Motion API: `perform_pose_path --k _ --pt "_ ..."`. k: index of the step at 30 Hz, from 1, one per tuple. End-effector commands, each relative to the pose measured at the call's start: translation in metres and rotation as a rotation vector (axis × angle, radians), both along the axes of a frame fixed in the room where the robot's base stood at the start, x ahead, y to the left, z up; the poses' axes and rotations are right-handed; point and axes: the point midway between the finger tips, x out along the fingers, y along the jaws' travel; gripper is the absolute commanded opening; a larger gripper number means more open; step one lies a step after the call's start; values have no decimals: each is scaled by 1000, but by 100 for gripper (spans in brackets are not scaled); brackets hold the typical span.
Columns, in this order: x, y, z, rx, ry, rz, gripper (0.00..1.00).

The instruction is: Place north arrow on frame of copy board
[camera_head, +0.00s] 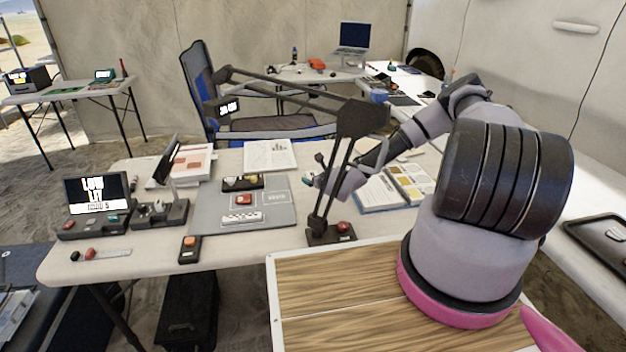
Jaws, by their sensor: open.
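The grey copy board (210,224) lies flat on the white table, left of my gripper. On it are a red piece (243,199), a white scale strip with dark marks (243,216) and a dark holder with yellowish pieces (243,182). I cannot make out which small thing is the north arrow. My gripper (314,172) is open, just beyond the right edge of the board, partly behind a dark stand arm. What lies right under its fingers is too small to tell.
A dark jointed copy stand (331,233) rises at the board's right and crosses over it. An open book (384,192) lies right of my gripper. A black screen (96,192) and a tilted device (160,212) stand left. A wooden-topped surface (340,295) is in front.

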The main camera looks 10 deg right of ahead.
Motion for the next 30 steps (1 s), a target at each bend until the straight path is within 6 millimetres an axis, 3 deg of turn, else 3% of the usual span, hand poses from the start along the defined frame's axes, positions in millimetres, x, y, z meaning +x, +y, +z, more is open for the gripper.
perform_pose_path --k 3,11,30 --pt "-6 -2 -18 119 -4 -122 100" --pt "-9 -6 -30 213 -19 -229 100" --pt "59 -4 -54 213 -20 -230 100"
